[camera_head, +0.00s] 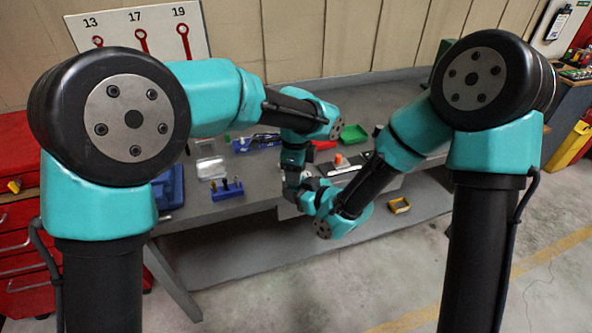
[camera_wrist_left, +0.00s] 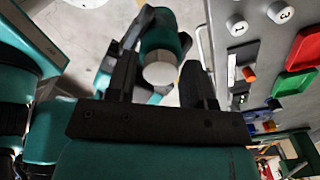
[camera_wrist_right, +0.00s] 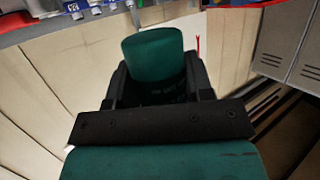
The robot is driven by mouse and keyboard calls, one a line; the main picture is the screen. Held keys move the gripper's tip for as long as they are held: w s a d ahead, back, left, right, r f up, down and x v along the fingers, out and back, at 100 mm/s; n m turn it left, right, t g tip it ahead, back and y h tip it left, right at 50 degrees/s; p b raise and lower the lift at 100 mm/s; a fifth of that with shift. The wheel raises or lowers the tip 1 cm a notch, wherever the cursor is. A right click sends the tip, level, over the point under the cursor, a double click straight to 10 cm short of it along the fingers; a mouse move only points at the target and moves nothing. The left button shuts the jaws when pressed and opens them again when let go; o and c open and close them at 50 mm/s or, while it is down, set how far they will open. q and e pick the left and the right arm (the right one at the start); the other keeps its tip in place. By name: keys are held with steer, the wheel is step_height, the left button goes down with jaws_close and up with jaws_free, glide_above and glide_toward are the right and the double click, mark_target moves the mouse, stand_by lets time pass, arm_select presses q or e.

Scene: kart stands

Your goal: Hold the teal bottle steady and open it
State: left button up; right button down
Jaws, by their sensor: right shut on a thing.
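The teal bottle (camera_wrist_right: 153,55) stands out between the fingers of my right gripper (camera_wrist_right: 153,88), which is shut on it. In the left wrist view the bottle (camera_wrist_left: 163,36) shows with a pale round end (camera_wrist_left: 160,69) facing that camera. My left gripper (camera_wrist_left: 160,82) has its fingers apart, with the pale end between them in that picture; I cannot tell whether they touch it. There is a gap beside the right-hand finger. In the head view both wrists meet near the table's front edge, and my arms hide the bottle.
The grey table (camera_head: 205,207) bears a blue holder (camera_head: 227,190), a green tray (camera_head: 352,135) and a red tray (camera_wrist_left: 306,48). A small orange object (camera_head: 338,158) lies close behind my wrists.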

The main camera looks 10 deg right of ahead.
arm_select(q)
steer(key=shift+o, duration=0.8)
steer(key=shift+r, duration=2.25)
steer(key=shift+c, duration=0.4)
steer(key=shift+r+m, duration=0.65)
steer(key=shift+m, duration=0.55)
step_height(320, 180, up, 2)
steer(key=m, duration=0.4)
steer(key=shift+r+m, duration=0.1)
steer(key=shift+m, duration=0.2)
